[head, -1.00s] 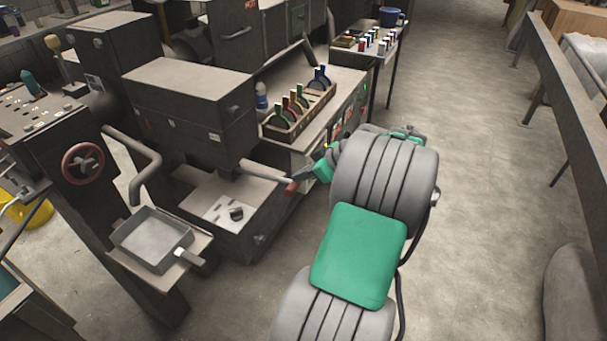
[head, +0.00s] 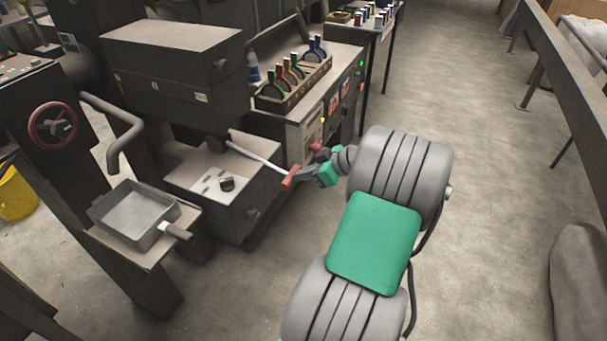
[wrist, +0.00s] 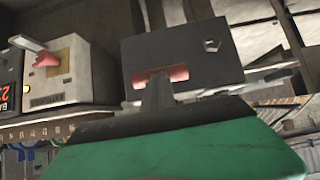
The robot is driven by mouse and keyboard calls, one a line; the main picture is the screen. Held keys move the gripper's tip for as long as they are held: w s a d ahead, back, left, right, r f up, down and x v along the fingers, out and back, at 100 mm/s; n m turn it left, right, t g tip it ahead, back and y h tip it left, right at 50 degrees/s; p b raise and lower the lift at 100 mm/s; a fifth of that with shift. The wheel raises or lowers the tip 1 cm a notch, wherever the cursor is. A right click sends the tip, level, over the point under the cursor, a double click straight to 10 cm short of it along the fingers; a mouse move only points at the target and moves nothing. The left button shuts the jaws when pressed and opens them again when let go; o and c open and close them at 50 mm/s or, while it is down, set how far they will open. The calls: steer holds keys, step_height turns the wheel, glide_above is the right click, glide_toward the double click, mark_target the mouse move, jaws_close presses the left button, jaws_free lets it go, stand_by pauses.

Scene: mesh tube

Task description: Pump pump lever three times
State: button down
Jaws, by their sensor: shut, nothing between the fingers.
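The pump lever (head: 258,158) is a thin pale rod with a red grip at its right end. It slopes down to the right from the dark pump machine (head: 222,180). My gripper (head: 297,178) is at the red grip, its fingers shut with nothing between them. They overlap the grip in the head view, and I cannot tell whether they touch it. In the wrist view my gripper (wrist: 156,92) points at a dark box-like body, with red showing around the fingertips. Which part this red belongs to is not clear.
A metal pan (head: 133,213) rests on a stand at left, near a red handwheel (head: 53,125). A bench with a tool rack (head: 292,85) and a control panel stands behind my gripper. A yellow bucket (head: 15,195) is at far left.

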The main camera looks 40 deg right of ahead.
steer(key=p+v, duration=0.2)
steer(key=v, duration=1.1)
steer(key=shift+s+d+f, duration=0.2)
steer(key=shift+s+f, duration=0.1)
steer(key=shift+f, duration=0.05)
